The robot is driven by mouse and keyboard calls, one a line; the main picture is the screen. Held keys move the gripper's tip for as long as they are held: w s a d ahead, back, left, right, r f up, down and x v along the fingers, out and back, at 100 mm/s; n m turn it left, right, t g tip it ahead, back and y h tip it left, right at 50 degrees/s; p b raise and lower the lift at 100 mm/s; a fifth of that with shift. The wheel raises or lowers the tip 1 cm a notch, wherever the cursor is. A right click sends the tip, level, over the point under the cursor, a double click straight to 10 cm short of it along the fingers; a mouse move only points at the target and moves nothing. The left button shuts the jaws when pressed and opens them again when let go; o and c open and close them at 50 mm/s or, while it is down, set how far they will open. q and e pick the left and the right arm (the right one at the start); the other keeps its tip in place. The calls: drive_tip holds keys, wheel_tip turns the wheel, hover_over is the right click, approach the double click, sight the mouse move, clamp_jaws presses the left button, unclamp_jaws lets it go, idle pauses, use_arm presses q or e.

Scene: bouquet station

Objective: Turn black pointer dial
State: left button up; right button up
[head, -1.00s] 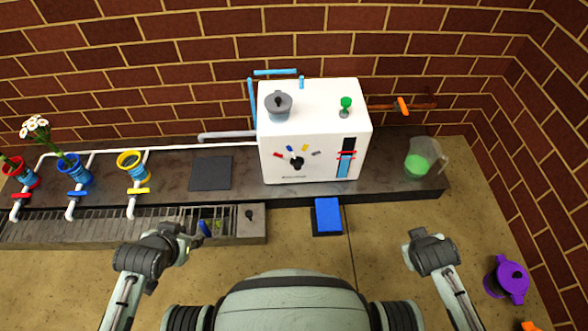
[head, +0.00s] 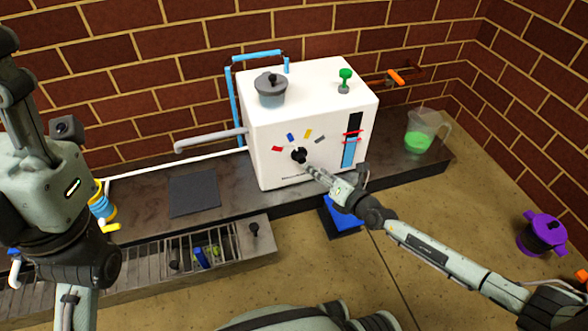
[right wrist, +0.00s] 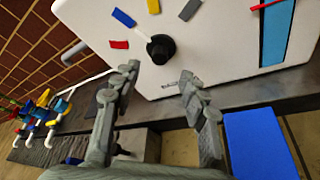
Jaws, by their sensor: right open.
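The black pointer dial (head: 299,155) is on the front of a white machine (head: 275,120). Red (head: 277,149), blue (head: 290,137), yellow (head: 308,134) and grey (head: 320,139) marks arc above it. In the right wrist view, the dial (right wrist: 160,49) has a thin white pointer aimed up-left, near the blue mark (right wrist: 123,18). My right gripper (head: 312,171) is open just in front of and below the dial. Its two fingers (right wrist: 160,78) are spread, with the dial beyond them and nothing between them. My left arm fills the left foreground; its fingers cannot be made out.
A grey pot (head: 271,91) and a green knob (head: 345,78) are on top of the machine. A pitcher of green liquid (head: 421,132) stands right on the counter. A blue pedal (head: 342,214) is below the front edge. A dark square pad (head: 194,193) lies left.

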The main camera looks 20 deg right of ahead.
sight(303, 160)
drive_tip(key=b+x, duration=0.2)
drive_tip(key=x, duration=0.5)
drive_tip(key=shift+w+a+f+b, duration=0.1)
drive_tip(key=shift+w+f+b, duration=0.05)
drive_tip(key=shift+w+b, duration=0.2)
drive_tip(key=shift+c, duration=0.5)
clamp_jaws()
